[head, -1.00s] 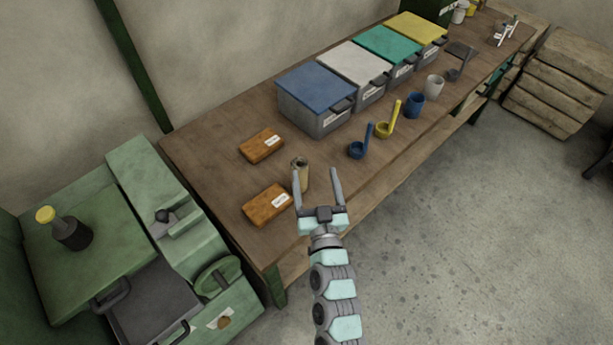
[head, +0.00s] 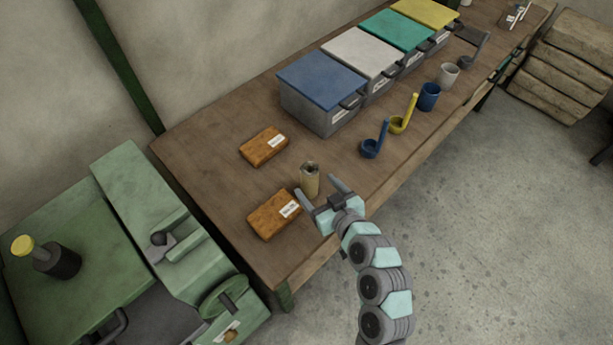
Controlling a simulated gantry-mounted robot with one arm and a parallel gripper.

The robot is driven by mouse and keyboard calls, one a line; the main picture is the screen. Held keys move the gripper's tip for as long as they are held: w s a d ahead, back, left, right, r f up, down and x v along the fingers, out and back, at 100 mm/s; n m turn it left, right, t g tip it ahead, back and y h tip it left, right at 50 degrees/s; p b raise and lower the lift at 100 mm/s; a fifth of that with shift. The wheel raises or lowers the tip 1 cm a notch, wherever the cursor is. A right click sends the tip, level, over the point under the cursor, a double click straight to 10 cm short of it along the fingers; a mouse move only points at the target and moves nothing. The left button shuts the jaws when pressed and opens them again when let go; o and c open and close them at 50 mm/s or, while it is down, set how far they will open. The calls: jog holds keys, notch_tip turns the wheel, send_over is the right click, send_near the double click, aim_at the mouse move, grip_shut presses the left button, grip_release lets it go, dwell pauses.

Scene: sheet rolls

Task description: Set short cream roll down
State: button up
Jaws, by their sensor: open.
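The short cream roll (head: 310,181) stands upright on the wooden workbench (head: 210,155), with a dark hollow showing in its top end. My gripper (head: 318,186) is open at the bench's front edge, its two fingers pointing toward the roll. One fingertip is left of the roll and the other right of it. The roll looks to be at or just beyond the fingertips; I cannot tell whether it is fully between them. No contact between finger and roll is clear.
Two orange-brown labelled blocks (head: 274,214) (head: 264,146) lie left of the roll. A blue ladle (head: 372,146), yellow ladle (head: 401,122) and blue cup (head: 429,97) stand to the right. Lidded bins (head: 320,95) line the back. A green machine (head: 170,225) stands at the left.

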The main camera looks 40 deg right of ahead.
jog(key=x, duration=0.9)
jog(key=shift+w+d, duration=0.15)
jog(key=shift+d, duration=0.05)
grip_shut()
dwell(0.6)
